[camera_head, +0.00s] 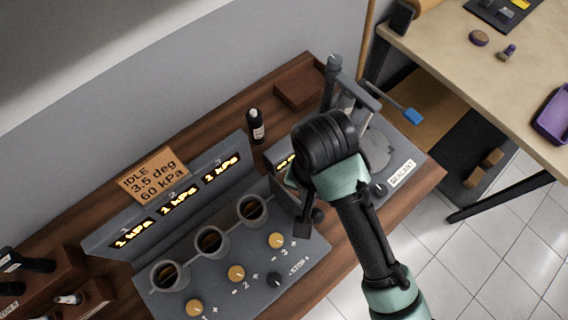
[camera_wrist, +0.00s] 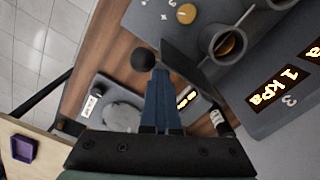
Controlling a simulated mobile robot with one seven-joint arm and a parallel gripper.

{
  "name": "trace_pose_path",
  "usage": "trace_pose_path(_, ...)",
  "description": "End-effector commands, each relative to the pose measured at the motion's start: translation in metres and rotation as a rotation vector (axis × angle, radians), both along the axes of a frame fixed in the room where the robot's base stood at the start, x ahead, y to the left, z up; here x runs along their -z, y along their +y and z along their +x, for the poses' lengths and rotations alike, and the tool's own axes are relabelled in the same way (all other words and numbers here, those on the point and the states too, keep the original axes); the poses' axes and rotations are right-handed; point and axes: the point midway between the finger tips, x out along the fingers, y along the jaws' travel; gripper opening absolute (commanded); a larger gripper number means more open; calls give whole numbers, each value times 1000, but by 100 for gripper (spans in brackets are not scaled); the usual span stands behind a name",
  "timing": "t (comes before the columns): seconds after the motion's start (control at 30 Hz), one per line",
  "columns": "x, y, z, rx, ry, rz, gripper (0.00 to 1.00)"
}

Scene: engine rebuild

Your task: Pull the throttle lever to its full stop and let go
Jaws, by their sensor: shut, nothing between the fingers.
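The throttle lever's round black knob (camera_head: 318,215) shows beside the right end of the grey gauge console. In the wrist view the knob (camera_wrist: 144,60) is just left of my fingertips. My gripper (camera_head: 302,230) points down at the console's right end, and in the wrist view its fingers (camera_wrist: 161,74) are together with nothing between them. I cannot tell whether they touch the knob. The lever's shaft is mostly hidden. An orange sign (camera_head: 153,174) reads IDLE, 3.5 deg, 60 kPa.
The console (camera_head: 233,287) carries several yellow knobs, three round cups and displays reading 1 kPa. A dark bottle (camera_head: 256,126) stands behind it. A beige table (camera_head: 440,40) stands beyond, with tiled floor between.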

Motion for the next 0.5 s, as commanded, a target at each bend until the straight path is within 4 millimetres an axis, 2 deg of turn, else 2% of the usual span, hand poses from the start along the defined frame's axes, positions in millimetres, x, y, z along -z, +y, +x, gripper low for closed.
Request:
trace_pose_path(0.13,9,-7,-8,4,2,-2,0)
trace_pose_path(0.5,8,-8,-10,1,2,-2,0)
